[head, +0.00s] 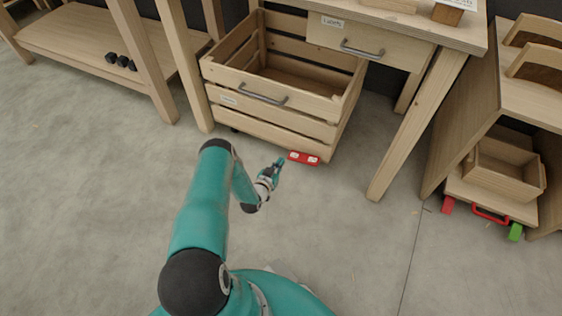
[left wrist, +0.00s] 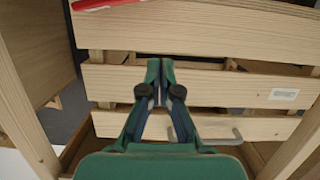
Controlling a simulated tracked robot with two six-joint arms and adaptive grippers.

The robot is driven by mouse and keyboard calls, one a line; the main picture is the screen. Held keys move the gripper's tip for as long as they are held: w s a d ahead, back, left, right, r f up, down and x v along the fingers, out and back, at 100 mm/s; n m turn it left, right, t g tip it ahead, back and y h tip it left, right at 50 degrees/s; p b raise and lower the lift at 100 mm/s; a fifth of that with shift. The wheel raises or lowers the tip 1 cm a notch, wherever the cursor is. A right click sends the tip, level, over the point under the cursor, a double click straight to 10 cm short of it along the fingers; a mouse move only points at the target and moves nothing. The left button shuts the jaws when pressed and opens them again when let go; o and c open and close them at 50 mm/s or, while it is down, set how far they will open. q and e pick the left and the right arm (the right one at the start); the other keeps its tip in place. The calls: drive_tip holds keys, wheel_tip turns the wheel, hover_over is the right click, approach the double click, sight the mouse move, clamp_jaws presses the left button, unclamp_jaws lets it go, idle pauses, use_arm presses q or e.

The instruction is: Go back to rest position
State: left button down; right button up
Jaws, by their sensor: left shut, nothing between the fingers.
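My left gripper (head: 277,167) is in the head view, at the end of my teal arm, low in front of the wooden crate. It looks shut and empty. In the left wrist view its two fingers (left wrist: 160,70) lie together in front of the crate's slats, with nothing between them. I cannot tell how far it is from the slats. My right gripper is in neither view.
The slatted crate (head: 271,124) with a metal handle stands under a workbench with a drawer (head: 372,40). A red piece (head: 304,158) is at its bottom edge. A shelf unit with a wooden box (head: 505,170) stands at right. The floor (head: 100,200) at left is clear.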

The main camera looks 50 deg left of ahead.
use_arm(q)
drive_tip(key=shift+w, duration=0.1)
drive_tip(key=w+d+r+m+t+h, duration=0.25)
drive_tip(key=w+d+r+h, duration=0.25)
drive_tip(key=w+d+r, duration=0.95)
drive_tip(key=s+d+m+g+h, duration=0.25)
drive_tip(key=s+d+g, duration=0.2)
drive_tip(key=d, duration=0.85)
drive_tip(key=s+d+f+n+g+h, duration=0.1)
drive_tip(key=s+d+g, duration=0.25)
drive_tip(key=s, duration=0.65)
drive_tip(key=s+d+f+n+g, duration=0.1)
drive_tip(key=s+d+g, duration=0.25)
drive_tip(key=s, duration=0.65)
drive_tip(key=s+d+f+g+h, duration=0.1)
drive_tip(key=s+d+g, duration=0.25)
drive_tip(key=s, duration=0.65)
wheel_tip(320, 180, up, 32)
drive_tip(key=p, duration=3.2)
drive_tip(key=shift+w+a+g, duration=0.3)
drive_tip(key=shift+a+g, duration=0.05)
drive_tip(key=shift+g, duration=0.1)
